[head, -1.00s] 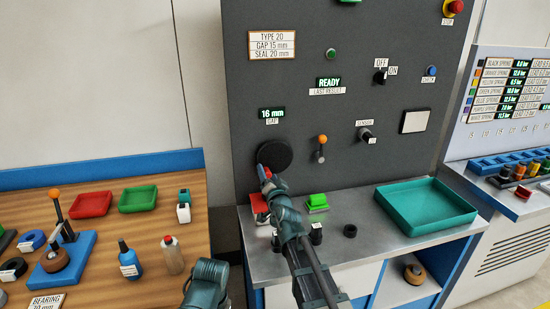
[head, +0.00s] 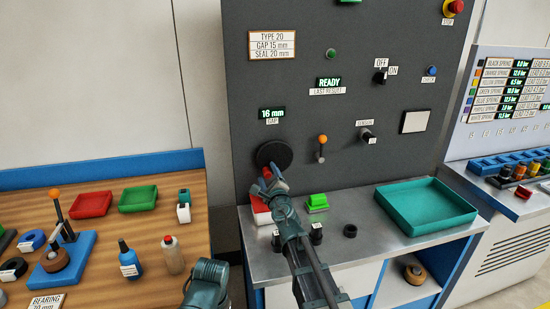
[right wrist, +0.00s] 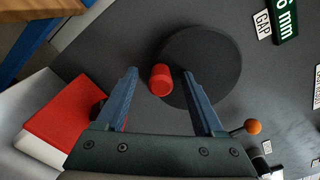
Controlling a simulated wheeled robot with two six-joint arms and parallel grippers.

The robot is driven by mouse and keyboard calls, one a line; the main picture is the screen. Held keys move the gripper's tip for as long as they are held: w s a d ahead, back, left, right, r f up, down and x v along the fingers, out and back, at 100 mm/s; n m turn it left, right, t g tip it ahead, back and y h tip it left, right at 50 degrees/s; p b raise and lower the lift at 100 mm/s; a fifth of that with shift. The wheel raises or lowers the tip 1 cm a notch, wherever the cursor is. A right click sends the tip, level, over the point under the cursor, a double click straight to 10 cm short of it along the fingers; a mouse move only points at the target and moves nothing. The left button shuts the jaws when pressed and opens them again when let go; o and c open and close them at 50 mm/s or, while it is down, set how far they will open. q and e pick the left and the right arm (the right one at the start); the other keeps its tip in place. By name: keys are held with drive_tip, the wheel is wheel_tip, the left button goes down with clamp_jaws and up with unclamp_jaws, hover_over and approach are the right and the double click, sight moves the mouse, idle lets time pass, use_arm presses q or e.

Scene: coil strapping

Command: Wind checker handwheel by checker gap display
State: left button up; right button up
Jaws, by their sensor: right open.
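The checker handwheel (head: 279,153) is a black disc on the dark panel, with a red knob (right wrist: 160,80) near its rim. The gap display (head: 271,114) above it reads 16 mm. My right gripper (head: 268,178) is at the lower left of the wheel, partly covering the knob in the head view. In the right wrist view its two fingers (right wrist: 161,76) are apart, with the red knob between and beyond them. I cannot tell whether they touch it.
A sign (head: 272,45) reads TYPE 20, GAP 15 mm, SEAL 20 mm. An orange-tipped lever (head: 322,141) stands right of the wheel.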

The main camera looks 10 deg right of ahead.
drive_tip(key=m, duration=0.4)
drive_tip(key=shift+m, duration=0.4)
drive_tip(key=m, duration=0.4)
drive_tip(key=shift+m, duration=0.3)
drive_tip(key=m, duration=0.4)
drive_tip(key=shift+m, duration=1.7)
